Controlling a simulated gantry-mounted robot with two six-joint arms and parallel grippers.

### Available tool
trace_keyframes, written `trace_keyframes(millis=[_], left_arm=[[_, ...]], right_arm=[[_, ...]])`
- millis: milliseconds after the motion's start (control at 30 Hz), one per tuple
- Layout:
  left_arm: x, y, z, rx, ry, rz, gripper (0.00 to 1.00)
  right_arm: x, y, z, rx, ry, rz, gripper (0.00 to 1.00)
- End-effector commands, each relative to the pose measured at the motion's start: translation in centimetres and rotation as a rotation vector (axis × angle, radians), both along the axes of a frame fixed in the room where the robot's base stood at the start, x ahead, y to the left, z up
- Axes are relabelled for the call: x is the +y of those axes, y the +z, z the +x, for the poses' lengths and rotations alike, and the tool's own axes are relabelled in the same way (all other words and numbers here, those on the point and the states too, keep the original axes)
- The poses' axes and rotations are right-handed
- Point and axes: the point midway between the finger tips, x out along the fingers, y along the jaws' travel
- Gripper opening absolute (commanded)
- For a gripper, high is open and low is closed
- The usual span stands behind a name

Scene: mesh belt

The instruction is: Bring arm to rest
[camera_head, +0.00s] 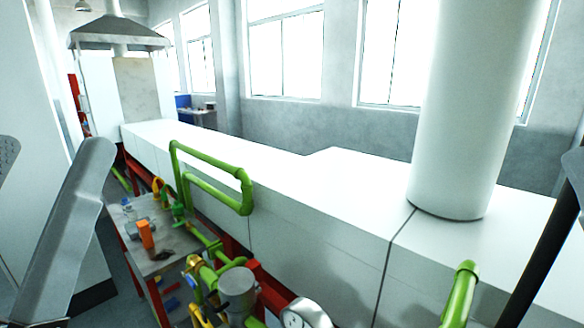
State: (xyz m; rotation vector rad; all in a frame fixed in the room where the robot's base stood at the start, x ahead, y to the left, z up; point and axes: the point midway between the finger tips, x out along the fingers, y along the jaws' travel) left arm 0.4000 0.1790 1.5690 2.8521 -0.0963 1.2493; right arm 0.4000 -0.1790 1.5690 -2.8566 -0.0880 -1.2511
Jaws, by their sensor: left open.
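My left gripper (75,215) shows at the left edge as a large, smooth grey metal part, very close to the camera. It is open, and I see nothing held in it. Part of it is cut off by the frame. At the right edge a dark bar and a grey plate with small holes show, but no right gripper fingers can be made out.
A long white housing (290,185) runs across the middle, with a thick white column (462,120) on it. Green pipes (212,163), a gauge (305,315) and a grey metal table (170,240) with an orange object (146,234) stand in front.

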Motion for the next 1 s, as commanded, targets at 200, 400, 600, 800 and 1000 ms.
trace_keyframes(millis=[200,400,600,800,1000], left_arm=[[0.0,11.3,0.1,0.001,0.004,0.001,0.96],[0.1,20.6,0.1,0.001,0.006,0.001,0.96],[0.1,25.8,0.1,0.002,0.006,0.002,0.96],[0.1,26.0,0.1,0.002,0.006,0.002,0.96],[0.1,25.9,0.1,0.001,0.006,0.002,0.96]], right_arm=[[0.0,11.4,0.0,0.0,0.0,0.0,0.5],[0.0,20.7,0.0,0.001,0.0,0.0,0.5],[0.0,25.9,0.1,0.001,0.0,0.0,0.5],[0.0,26.0,0.1,0.001,0.0,0.0,0.5],[0.0,25.9,0.1,0.002,0.0,0.0,0.5]])
